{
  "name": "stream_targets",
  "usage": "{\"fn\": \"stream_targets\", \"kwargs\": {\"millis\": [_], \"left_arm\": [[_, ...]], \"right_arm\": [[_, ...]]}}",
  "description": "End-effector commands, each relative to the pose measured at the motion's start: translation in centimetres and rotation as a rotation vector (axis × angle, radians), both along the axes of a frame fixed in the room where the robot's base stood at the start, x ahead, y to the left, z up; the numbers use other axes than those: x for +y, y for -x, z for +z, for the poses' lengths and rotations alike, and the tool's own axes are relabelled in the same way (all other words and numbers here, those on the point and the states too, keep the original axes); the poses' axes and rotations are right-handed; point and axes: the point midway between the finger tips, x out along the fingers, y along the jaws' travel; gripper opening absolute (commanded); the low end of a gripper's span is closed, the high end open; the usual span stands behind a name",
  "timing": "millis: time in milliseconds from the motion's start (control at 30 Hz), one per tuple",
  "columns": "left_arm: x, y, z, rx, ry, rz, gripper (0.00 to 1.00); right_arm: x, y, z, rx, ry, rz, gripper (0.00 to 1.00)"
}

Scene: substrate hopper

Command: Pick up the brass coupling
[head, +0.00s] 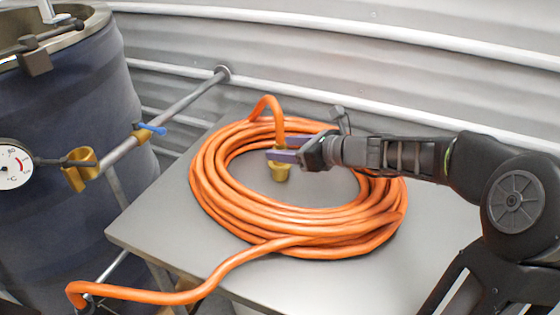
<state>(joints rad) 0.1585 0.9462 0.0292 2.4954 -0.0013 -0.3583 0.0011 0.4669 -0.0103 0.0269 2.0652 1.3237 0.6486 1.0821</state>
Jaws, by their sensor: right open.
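The brass coupling (279,173) is on the end of the orange hose (225,183), inside the hose coil on the grey table. My right gripper (276,151) reaches in from the right, at the coupling's upper part. Its two purple-grey fingers are open, and the hose end comes down at them. I cannot tell whether the fingers touch the hose or the coupling. Part of the coupling's top is hidden by the near finger. My left gripper is not in view.
The grey table (150,231) has bare room at its left and front. A dark blue barrel (70,115) stands at the left, with a pipe (190,100), a blue-handled valve (150,129), a brass fitting (82,168) and a dial gauge (13,167). A corrugated wall (400,70) closes the back.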

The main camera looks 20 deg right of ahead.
Motion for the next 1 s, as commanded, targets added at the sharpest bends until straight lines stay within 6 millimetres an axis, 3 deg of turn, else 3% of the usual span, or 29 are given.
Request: {"fn": "stream_targets", "kwargs": {"millis": [333, 933, 1000], "left_arm": [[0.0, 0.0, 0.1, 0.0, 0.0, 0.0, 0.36], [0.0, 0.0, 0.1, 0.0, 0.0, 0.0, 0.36], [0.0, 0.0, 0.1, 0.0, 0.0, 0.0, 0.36]], "right_arm": [[2.0, -3.6, -1.6, 0.001, -0.002, 0.001, 0.57], [2.1, -3.7, -1.7, 0.001, -0.001, 0.001, 0.57], [2.1, -3.7, -1.7, 0.001, -0.001, 0.001, 0.53]]}}
